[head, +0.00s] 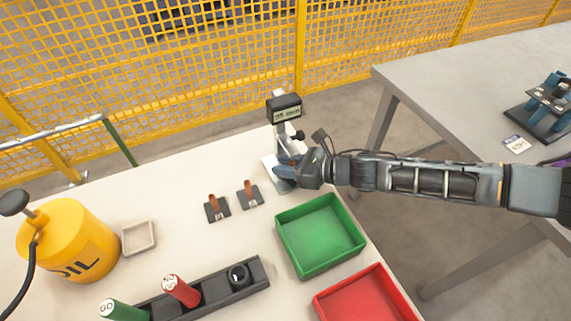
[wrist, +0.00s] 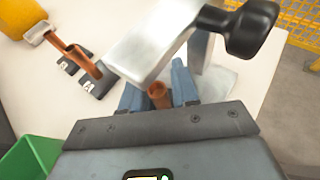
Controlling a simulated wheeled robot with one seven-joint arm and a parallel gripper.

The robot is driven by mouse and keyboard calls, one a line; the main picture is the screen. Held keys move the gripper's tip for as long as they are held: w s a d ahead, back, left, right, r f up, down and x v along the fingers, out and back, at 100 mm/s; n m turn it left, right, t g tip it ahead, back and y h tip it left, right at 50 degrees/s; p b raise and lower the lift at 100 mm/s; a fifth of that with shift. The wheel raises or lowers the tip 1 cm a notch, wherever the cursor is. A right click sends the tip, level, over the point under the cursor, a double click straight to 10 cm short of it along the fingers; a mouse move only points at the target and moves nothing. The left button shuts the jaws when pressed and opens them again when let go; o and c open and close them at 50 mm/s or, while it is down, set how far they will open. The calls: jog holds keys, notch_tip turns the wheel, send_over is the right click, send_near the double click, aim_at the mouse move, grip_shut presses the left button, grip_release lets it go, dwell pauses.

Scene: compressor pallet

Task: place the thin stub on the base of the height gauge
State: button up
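The height gauge stands at the far edge of the pale table, with its display (head: 285,108) on top and its light metal base (head: 268,172) below. My gripper (head: 287,170) is low at the gauge, over its base. In the wrist view, a copper stub (wrist: 158,95) is upright between the two blue fingers, which appear shut on it. The gauge's metal arm (wrist: 150,40) and black knob (wrist: 251,29) are close above the fingers. The stub's lower end is hidden, so I cannot tell whether it touches the base.
Two copper pieces stand on dark plates, one left (head: 216,207) and one right (head: 249,194). A green tray (head: 320,235) and red tray (head: 365,297) sit nearer. A black holder (head: 210,290), a small dish (head: 138,238) and a yellow oil can (head: 68,240) are at left.

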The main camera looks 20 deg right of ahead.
jog(key=shift+o, duration=1.3)
jog(key=shift+r, duration=0.1)
jog(key=shift+s+d+r, duration=0.1)
jog(key=shift+d, duration=0.05)
jog(key=v, duration=1.1)
jog(key=shift+s+d+r, duration=0.1)
jog(key=shift+s+r, duration=0.05)
jog(key=shift+s, duration=0.2)
